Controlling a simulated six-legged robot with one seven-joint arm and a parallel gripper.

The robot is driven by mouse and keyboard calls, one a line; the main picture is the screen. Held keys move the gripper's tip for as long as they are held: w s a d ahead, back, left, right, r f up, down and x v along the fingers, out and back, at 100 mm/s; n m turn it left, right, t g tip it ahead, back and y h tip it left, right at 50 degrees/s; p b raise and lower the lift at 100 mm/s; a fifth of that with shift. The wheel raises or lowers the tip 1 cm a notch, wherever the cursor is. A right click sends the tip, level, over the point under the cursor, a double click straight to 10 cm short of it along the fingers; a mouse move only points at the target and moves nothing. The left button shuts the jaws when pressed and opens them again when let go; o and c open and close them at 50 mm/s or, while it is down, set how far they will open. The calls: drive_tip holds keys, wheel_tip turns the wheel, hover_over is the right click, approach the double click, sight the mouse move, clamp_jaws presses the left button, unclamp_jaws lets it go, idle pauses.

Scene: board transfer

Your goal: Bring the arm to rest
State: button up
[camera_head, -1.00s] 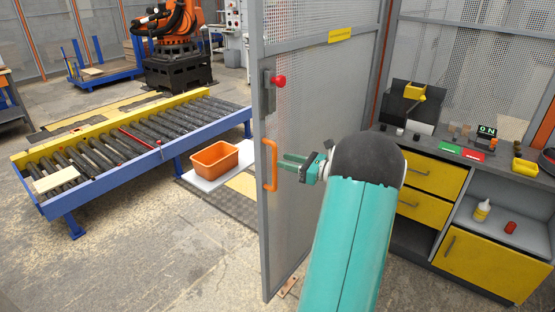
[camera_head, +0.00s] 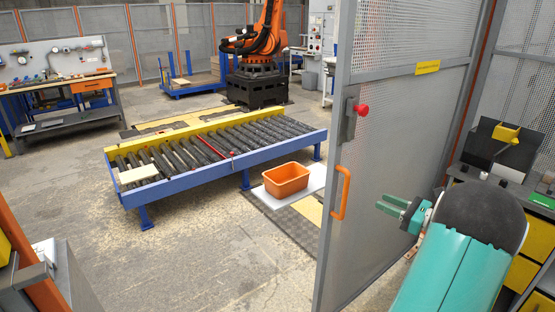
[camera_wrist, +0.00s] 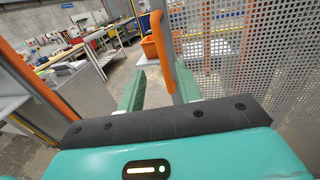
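My gripper (camera_head: 384,203) is held out in front of the grey mesh door, to the right of its orange handle (camera_head: 342,193). In the wrist view my gripper (camera_wrist: 160,82) has its two green fingers apart with nothing between them. The orange handle (camera_wrist: 161,45) shows beyond the gap, and I see space between it and the fingertips in the head view. My teal arm is still extended at the lower right of the head view.
The mesh door (camera_head: 400,140) stands upright close to my arm. A roller conveyor (camera_head: 215,150), an orange bin (camera_head: 287,180) and a robot arm (camera_head: 260,45) lie beyond. A workbench (camera_head: 65,95) is far left. Open floor (camera_head: 200,240) lies left of the door.

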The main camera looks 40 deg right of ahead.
drive_tip(key=w+a+r+n+g+y, duration=0.1)
drive_tip(key=w+a+n+g, duration=0.25)
drive_tip(key=a, duration=0.65)
drive_tip(key=w+a+r+n+g+y, duration=0.25)
drive_tip(key=a+n, duration=0.25)
drive_tip(key=a, duration=0.4)
drive_tip(key=w+a+n+g+y, duration=0.1)
drive_tip(key=w+a+n+g, duration=0.25)
drive_tip(key=a, duration=0.65)
drive_tip(key=s+a+n+g+h, duration=0.1)
drive_tip(key=s+a+n+h, duration=0.3)
drive_tip(key=a+n, duration=0.6)
drive_tip(key=s+a+r+n+g+h, duration=0.1)
drive_tip(key=s+a+n+h, duration=0.3)
drive_tip(key=s+a+n, duration=0.5)
drive_tip(key=shift+a+n, duration=1.2)
drive_tip(key=shift+a, duration=0.05)
drive_tip(key=shift+s+d+r+g+h, duration=0.1)
drive_tip(key=shift+d+g+h, duration=0.1)
drive_tip(key=shift+g+h, duration=0.05)
